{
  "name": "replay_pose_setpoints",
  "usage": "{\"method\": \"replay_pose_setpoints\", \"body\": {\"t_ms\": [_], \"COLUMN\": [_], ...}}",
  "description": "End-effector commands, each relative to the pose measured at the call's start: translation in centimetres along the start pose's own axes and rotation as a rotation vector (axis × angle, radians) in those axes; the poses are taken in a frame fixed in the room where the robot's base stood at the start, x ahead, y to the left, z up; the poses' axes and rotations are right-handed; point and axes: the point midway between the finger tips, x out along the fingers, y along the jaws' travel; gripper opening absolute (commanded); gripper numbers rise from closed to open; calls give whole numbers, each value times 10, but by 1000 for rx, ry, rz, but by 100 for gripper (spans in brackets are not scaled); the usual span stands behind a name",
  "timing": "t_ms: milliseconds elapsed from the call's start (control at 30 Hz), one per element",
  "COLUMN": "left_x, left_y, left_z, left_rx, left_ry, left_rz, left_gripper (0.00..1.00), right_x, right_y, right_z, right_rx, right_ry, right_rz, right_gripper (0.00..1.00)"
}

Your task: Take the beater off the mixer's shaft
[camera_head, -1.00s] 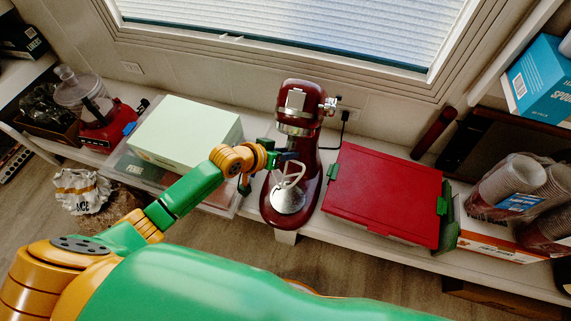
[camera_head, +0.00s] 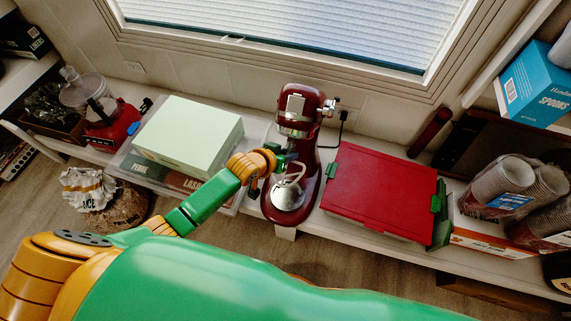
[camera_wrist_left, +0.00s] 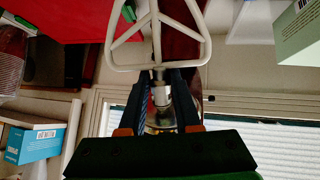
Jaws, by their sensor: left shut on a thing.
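The dark red stand mixer (camera_head: 303,112) stands on the shelf under the window. The pale flat beater (camera_head: 291,178) is below the mixer's head, over the base. It also shows in the left wrist view (camera_wrist_left: 157,45), its frame reaching away from the fingers. My left gripper (camera_head: 284,161) comes in from the left at the top of the beater. In the left wrist view its two dark fingers (camera_wrist_left: 162,88) are shut on the beater's stem. The silver shaft shows just behind the fingers. I cannot tell whether beater and shaft are joined. My right gripper is not in view.
A red-lidded box (camera_head: 380,192) stands close to the mixer's right. A pale green box (camera_head: 187,133) lies to its left on a clear tub. Bagged cups (camera_head: 500,185) stand farther right. A black cord runs behind the mixer.

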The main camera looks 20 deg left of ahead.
Motion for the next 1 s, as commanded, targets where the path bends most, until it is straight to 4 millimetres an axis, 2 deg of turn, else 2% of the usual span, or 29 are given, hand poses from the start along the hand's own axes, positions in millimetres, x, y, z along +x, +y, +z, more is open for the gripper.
{"method": "replay_pose_setpoints", "body": {"t_ms": [33, 467, 667, 1000], "left_x": [-3, -1, -2, 1], "left_y": [2, 2, 5, 6], "left_z": [-7, -5, -6, -4], "left_rx": [-2, 0, -2, -1], "left_ry": [12, 12, 11, 12], "left_rz": [-10, -50, -146, -204], "left_gripper": [0, 0, 0, 0], "right_x": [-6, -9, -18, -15], "right_y": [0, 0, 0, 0], "right_z": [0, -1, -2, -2], "right_rx": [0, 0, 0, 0], "right_ry": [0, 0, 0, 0], "right_rz": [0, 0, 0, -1], "right_gripper": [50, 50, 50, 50]}}
